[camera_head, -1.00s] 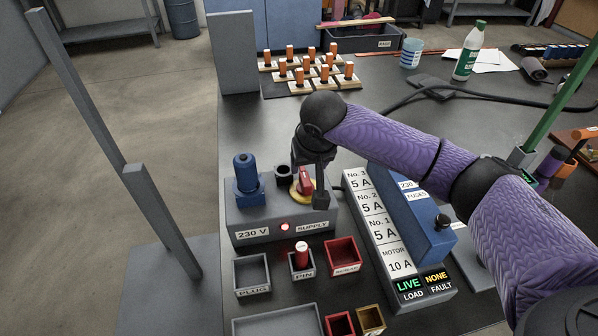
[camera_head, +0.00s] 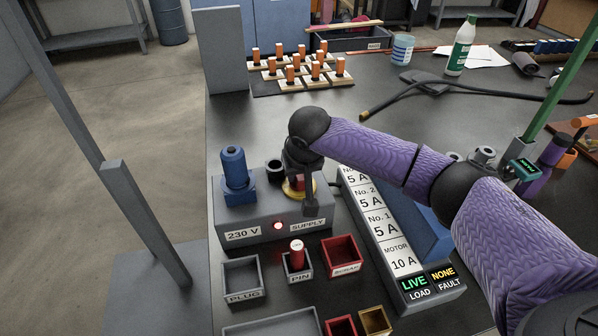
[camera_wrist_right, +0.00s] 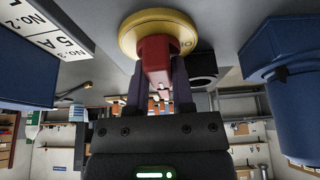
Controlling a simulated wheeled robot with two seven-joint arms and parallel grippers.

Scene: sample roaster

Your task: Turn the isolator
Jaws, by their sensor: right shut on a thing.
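The isolator is a red handle (camera_wrist_right: 155,58) on a yellow disc (camera_wrist_right: 130,38), mounted on top of the grey supply box (camera_head: 262,216). In the head view the disc (camera_head: 289,191) shows in part, and my gripper hides most of the handle. My right gripper (camera_head: 308,200) reaches down over it from the right. In the wrist view the right gripper (camera_wrist_right: 157,78) has a finger on each side of the red handle and is shut on it. The supply box shows a lit red lamp (camera_head: 278,225). The display beside it reads LIVE (camera_head: 413,283) and NONE. My left gripper is not in view.
A blue plug (camera_head: 234,168) stands on the supply box left of the isolator. The fuse panel (camera_head: 385,240) lies close on the right. Small trays, including one holding a red pin (camera_head: 296,252), stand in front. A black cable (camera_head: 400,98) lies behind.

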